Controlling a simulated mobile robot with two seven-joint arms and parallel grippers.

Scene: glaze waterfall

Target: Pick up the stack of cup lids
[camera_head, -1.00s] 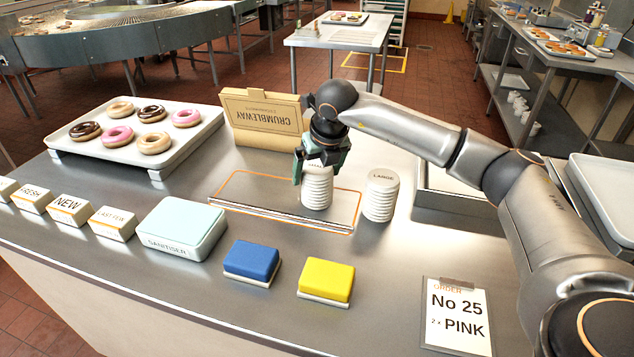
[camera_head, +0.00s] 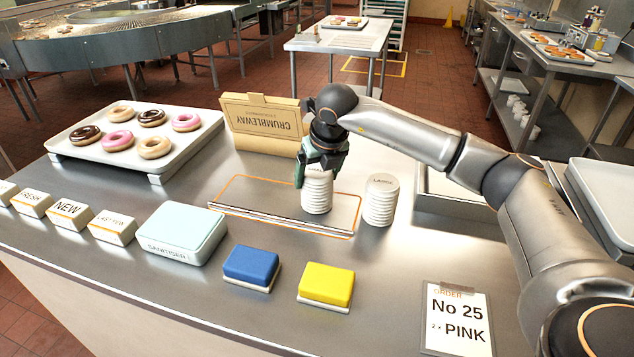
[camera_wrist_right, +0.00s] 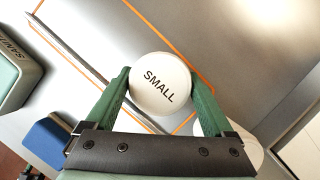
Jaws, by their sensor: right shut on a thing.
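A white stack of cup lids marked SMALL (camera_head: 317,195) stands upright on the counter within an orange-outlined area. Its round top (camera_wrist_right: 160,84) shows in the right wrist view. My right gripper (camera_head: 320,166) reaches down over it from above, its green fingers shut on the stack from both sides. A second white stack marked LARGE (camera_head: 381,203) stands just to the right, apart from the gripper. I see no clear gap under the held stack.
A tan CRUMBLEWAY box (camera_head: 262,130) stands behind the stacks. A donut tray (camera_head: 190,143) is at left. A sanitiser box (camera_head: 182,232), a blue block (camera_head: 251,265), a yellow block (camera_head: 326,284) and an order card (camera_head: 456,318) lie in front. A recessed bin (camera_head: 450,195) is at right.

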